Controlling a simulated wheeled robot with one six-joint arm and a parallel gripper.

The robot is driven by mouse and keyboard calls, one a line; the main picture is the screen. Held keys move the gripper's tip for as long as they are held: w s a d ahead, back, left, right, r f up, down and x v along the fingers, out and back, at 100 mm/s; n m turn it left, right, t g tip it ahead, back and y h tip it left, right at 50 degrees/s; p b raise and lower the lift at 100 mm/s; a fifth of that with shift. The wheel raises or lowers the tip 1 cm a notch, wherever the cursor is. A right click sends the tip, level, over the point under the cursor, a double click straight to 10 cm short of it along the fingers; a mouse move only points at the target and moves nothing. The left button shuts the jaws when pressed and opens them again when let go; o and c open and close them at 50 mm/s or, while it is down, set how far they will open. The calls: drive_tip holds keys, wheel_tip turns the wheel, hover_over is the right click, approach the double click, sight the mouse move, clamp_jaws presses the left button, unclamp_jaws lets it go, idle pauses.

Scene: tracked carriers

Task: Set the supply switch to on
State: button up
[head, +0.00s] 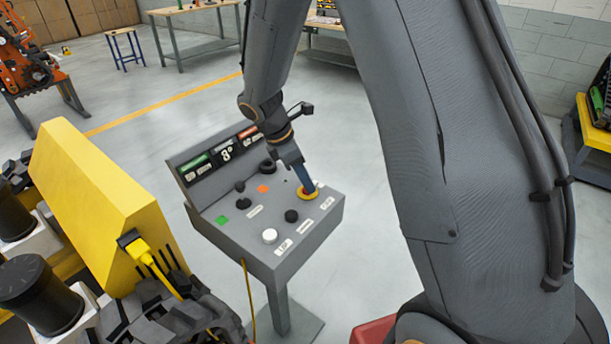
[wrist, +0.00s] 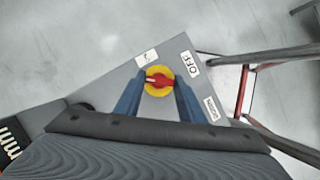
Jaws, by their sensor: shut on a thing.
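The supply switch (head: 312,196) is a red handle on a yellow round base, at the right of the grey sloped control panel (head: 318,223) in the head view. In the wrist view the switch (wrist: 152,87) sits between my two blue fingers, its red handle lying roughly left to right with a pale mark. My gripper (head: 303,190) reaches down onto it and is shut on it; the fingers (wrist: 158,84) flank it in the wrist view. A label reading OFF (wrist: 190,64) is up and right of the switch; another label (wrist: 146,57), too blurred to read surely, is up and left.
A yellow tracked machine (head: 98,195) stands close on the left. Open floor lies behind the panel, with workbenches beyond.

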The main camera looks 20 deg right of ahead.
drive_tip(key=m, duration=0.2)
drive_tip(key=m+g, duration=0.2)
drive_tip(key=m, duration=0.1)
drive_tip(key=shift+w+m+y, duration=0.25)
drive_tip(key=shift+m+y, duration=0.05)
drive_tip(key=m+g+y, duration=0.1)
drive_tip(key=m, duration=0.3)
drive_tip(key=shift+w+d+m, duration=0.1)
drive_tip(key=shift+d+m, duration=0.05)
drive_tip(key=shift+m, duration=0.25)
drive_tip(key=shift+g, duration=0.3)
drive_tip(key=o, duration=1)
drive_tip(key=shift+o, duration=0.2)
drive_tip(key=b+v, duration=0.2)
drive_tip(key=v, duration=0.6)
drive_tip(key=shift+b, duration=0.4)
drive_tip(key=shift+d, duration=0.15)
drive_tip(key=s+d+f+m+t+y, duration=0.1)
drive_tip(key=s+f+m+t, duration=0.1)
drive_tip(key=s, duration=0.8)
drive_tip(key=s+d+f+m+t+y, duration=0.1)
drive_tip(key=s+m, duration=0.4)
drive_tip(key=s, duration=0.5)
drive_tip(key=shift+s+f+m+t+y+b, duration=0.15)
drive_tip(key=shift+f+m+t+y+b, duration=0.25)
drive_tip(key=shift+t, duration=0.6)
